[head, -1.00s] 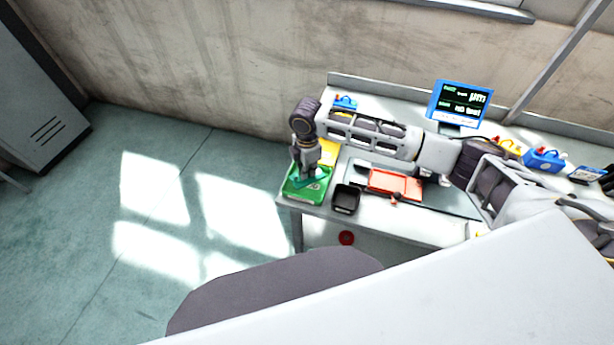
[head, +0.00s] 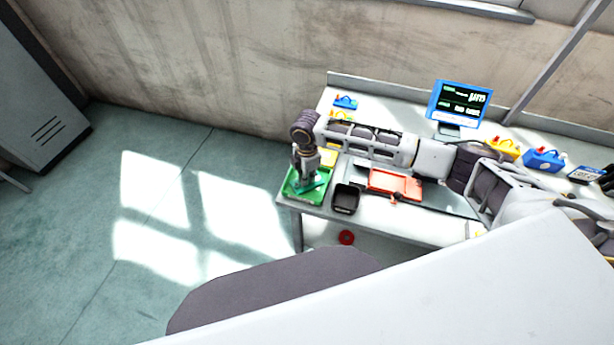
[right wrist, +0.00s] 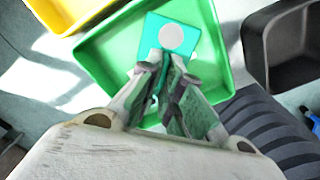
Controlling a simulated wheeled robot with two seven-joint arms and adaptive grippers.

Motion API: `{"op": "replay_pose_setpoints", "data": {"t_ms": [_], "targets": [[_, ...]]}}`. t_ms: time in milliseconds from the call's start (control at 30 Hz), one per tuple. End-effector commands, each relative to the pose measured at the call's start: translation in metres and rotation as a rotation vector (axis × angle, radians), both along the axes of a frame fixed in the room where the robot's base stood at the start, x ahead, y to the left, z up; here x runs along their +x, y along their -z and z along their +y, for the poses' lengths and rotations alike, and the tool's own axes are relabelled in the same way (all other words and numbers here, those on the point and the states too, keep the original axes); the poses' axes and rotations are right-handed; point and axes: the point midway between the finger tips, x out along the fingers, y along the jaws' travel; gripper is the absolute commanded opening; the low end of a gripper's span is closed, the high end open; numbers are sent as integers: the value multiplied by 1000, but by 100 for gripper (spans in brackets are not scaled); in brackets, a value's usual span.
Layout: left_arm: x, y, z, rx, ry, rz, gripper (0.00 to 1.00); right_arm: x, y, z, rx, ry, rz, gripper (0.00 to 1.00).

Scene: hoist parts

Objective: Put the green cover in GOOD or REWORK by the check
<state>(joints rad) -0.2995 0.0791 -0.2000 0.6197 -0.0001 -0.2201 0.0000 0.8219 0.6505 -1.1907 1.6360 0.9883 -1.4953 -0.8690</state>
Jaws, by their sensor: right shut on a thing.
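The green cover (right wrist: 204,38), a teal square plate with a pale round spot, shows in the right wrist view over the floor of the green tray (right wrist: 98,50). My right gripper (right wrist: 166,68) is shut on the cover. In the head view, the right gripper (head: 307,179) points down inside the outline of the green tray (head: 293,199) at the bench's left end. The cover (head: 317,186) is partly hidden by the gripper there. I cannot tell whether it touches the tray floor. My left gripper is not in view.
A black bin (head: 346,199) stands right of the green tray, and a yellow tray (head: 329,157) lies behind it. A red-orange tray (head: 396,184) is mid-bench. A monitor (head: 460,104) stands at the back. Blue and yellow hoist parts sit along the bench's rear.

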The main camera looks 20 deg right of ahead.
Motion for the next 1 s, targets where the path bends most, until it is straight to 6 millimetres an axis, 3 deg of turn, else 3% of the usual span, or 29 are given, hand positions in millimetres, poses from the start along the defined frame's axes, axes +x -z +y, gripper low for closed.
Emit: {"op": "replay_pose_setpoints", "data": {"t_ms": [133,167,300,767,1000], "targets": [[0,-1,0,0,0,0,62,0,2,0,0,0,0,0],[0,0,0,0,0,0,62,0,2,0,0,0,0,11],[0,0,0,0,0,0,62,0,2,0,0,0,0,28],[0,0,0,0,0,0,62,0,-1,0,0,0,0,28],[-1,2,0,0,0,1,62,1,-21,0,0,0,-2,28]]}}
